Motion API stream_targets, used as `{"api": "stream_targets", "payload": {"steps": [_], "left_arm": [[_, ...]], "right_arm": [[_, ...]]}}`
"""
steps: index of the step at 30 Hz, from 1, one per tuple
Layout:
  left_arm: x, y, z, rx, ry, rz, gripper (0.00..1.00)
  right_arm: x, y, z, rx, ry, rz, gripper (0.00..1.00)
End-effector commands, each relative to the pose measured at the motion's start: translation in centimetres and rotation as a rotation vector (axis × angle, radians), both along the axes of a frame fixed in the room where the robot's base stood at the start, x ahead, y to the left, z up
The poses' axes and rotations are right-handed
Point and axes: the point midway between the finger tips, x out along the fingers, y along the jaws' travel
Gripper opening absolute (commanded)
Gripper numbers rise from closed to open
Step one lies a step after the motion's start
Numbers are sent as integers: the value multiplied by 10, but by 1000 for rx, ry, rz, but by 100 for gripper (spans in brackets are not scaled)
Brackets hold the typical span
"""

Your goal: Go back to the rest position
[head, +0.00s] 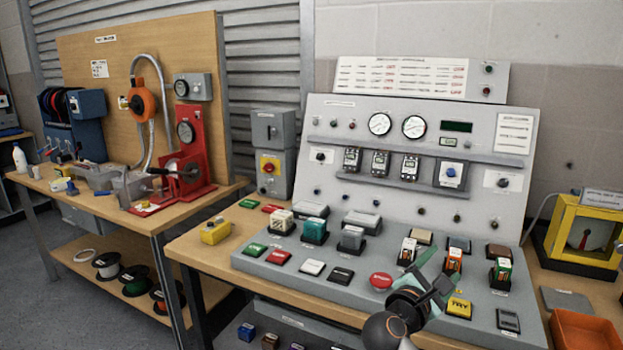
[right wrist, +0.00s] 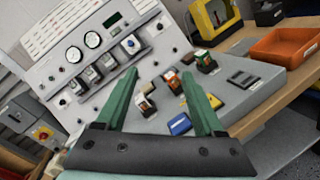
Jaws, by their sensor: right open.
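My right gripper (head: 424,277) shows at the lower right of the head view, in front of the sloped grey console (head: 300,272). Its two green fingers are spread apart, with nothing between them that I can see gripped. In the right wrist view the open fingers of the gripper (right wrist: 160,95) point toward the console and its upright panel. A yellow block (head: 459,307) lies on the console just right of the gripper, and an orange-and-white block (head: 453,260) stands behind it. My left gripper is not in the head view.
The upright meter panel (head: 330,200) stands behind the console. A yellow-framed meter (head: 584,238) and an orange bin (head: 585,330) are at the right; the bin also shows in the right wrist view (right wrist: 285,45). A wooden workbench (head: 110,205) with a red press (head: 190,150) stands at the left.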

Motion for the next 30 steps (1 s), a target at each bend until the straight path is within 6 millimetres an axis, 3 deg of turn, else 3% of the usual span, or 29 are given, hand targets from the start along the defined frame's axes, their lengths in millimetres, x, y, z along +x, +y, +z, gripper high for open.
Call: {"api": "stream_targets", "payload": {"steps": [2,7,11,15,21,27,30], "left_arm": [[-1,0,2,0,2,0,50],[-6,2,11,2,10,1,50],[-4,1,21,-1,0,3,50],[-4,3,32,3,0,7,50],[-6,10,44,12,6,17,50],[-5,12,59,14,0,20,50],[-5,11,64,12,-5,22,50]], "right_arm": [[-1,0,-10,25,10,13,70],[-14,13,-85,282,37,127,70],[-36,26,-143,528,52,185,70],[-81,43,-208,875,61,196,70],[-172,68,-273,1441,12,71,70],[-261,79,-296,1932,-114,-190,70],[-292,80,-296,2095,-188,-314,70]]}}
